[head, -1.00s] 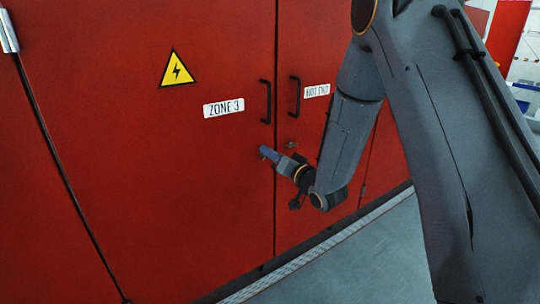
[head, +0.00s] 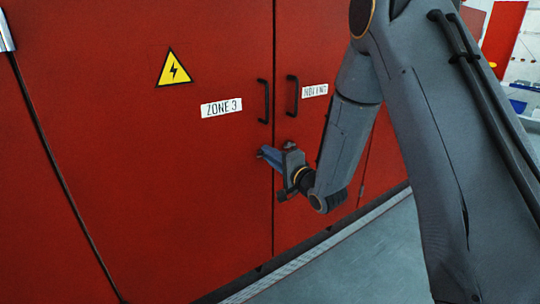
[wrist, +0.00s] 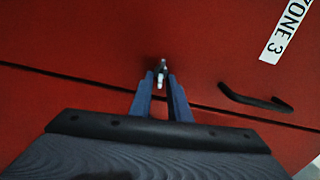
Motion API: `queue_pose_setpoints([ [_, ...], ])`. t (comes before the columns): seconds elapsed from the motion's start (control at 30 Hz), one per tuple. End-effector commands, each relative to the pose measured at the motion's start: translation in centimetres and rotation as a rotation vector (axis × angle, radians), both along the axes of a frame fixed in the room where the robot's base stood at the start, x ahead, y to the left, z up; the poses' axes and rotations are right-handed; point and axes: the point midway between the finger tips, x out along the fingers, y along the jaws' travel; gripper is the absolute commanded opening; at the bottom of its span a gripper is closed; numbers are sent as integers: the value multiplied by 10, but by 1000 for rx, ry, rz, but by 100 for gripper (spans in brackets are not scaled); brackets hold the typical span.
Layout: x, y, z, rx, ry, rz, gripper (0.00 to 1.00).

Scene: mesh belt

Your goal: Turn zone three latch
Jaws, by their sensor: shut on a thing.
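The red cabinet door marked ZONE 3 (head: 221,107) fills the left and middle of the head view and is closed. Its small metal latch (wrist: 161,76) shows in the wrist view between my fingertips, near the door seam. My gripper (head: 265,154) is at the door below the black handle, its fingers shut on the latch. The gripper also shows in the wrist view (wrist: 162,85), with one blue-grey finger on each side of the latch. In the head view the fingers hide most of the latch, so its angle is hard to tell.
A black handle (head: 263,101) stands out from the zone three door above my gripper. A second handle (head: 292,95) is on the neighbouring door (head: 312,55), right of the seam. A yellow warning triangle (head: 174,68) is on the door. Grey floor (head: 365,260) is clear at the lower right.

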Motion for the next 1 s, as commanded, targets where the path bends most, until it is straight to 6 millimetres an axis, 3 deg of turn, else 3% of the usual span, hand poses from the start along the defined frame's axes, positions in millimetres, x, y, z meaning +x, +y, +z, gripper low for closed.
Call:
queue_pose_setpoints([
  [0.8, 0, 0, -2, 95, 64, -1, 0],
  [0.83, 0, 0, -2, 95, 64, -1, 21],
  [0.9, 0, 0, -2, 95, 64, -1, 33],
  [1.0, 0, 0, -2, 94, 64, -1, 35],
])
